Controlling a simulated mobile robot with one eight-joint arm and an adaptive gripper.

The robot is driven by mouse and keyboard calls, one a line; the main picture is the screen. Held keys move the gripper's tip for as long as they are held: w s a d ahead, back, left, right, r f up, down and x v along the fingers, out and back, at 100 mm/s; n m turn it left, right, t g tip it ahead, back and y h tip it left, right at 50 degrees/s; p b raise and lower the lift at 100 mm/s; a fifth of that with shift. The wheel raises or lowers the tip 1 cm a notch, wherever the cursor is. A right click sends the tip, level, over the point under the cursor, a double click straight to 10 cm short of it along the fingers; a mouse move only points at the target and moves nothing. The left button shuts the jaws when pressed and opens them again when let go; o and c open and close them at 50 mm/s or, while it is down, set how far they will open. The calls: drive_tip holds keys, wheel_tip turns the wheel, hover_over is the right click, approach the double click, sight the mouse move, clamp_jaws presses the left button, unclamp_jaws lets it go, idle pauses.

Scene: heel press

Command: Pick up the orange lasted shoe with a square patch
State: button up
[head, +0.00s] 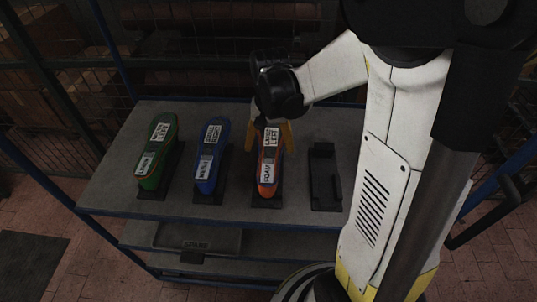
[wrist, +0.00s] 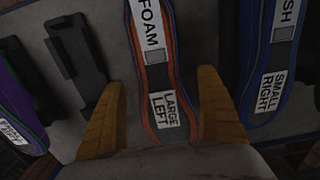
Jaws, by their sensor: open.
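The orange lasted shoe (head: 261,160) stands on a dark stand, third from the left on the grey rack top. In the wrist view the orange shoe (wrist: 155,77) has a dark upper with orange edges, labels reading FOAM and LARGE LEFT, and a small grey square patch between them. My gripper (head: 269,136) is over the shoe's far end. In the wrist view my gripper (wrist: 162,85) is open, with one yellow finger on each side of the shoe. Gaps show between fingers and shoe; contact is not visible.
A blue shoe (head: 207,170) and a green shoe (head: 152,160) stand to the left. An empty black stand (head: 325,180) is to the right. A purple-and-green shoe (wrist: 14,115) shows at the wrist view's left edge. A lower shelf (head: 250,242) lies beneath.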

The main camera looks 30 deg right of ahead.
sight(270, 151)
drive_tip(key=f, duration=0.1)
drive_tip(key=f+b, duration=0.1)
drive_tip(key=f, duration=0.3)
drive_tip(key=shift+w+d, duration=0.2)
drive_tip(key=shift+d, duration=0.1)
drive_tip(key=c, duration=1.5)
drive_tip(key=shift+r, duration=0.1)
drive_tip(key=shift+r, duration=0.55)
drive_tip(key=shift+c, duration=0.2)
wheel_tip(270, 151, up, 3)
drive_tip(key=shift+s+r+p, duration=0.1)
drive_tip(key=shift+p, duration=0.45)
drive_tip(key=s+d+r, duration=0.1)
drive_tip(key=s+r, duration=0.1)
drive_tip(key=s, duration=0.1)
drive_tip(key=s+d+r+p, duration=0.1)
drive_tip(key=s+d+r, duration=0.1)
drive_tip(key=s, duration=0.1)
drive_tip(key=s+d+r+p, duration=0.1)
drive_tip(key=s+d+r, duration=0.1)
drive_tip(key=s, duration=0.2)
drive_tip(key=shift+d+r, duration=0.25)
drive_tip(key=shift+c, duration=0.4)
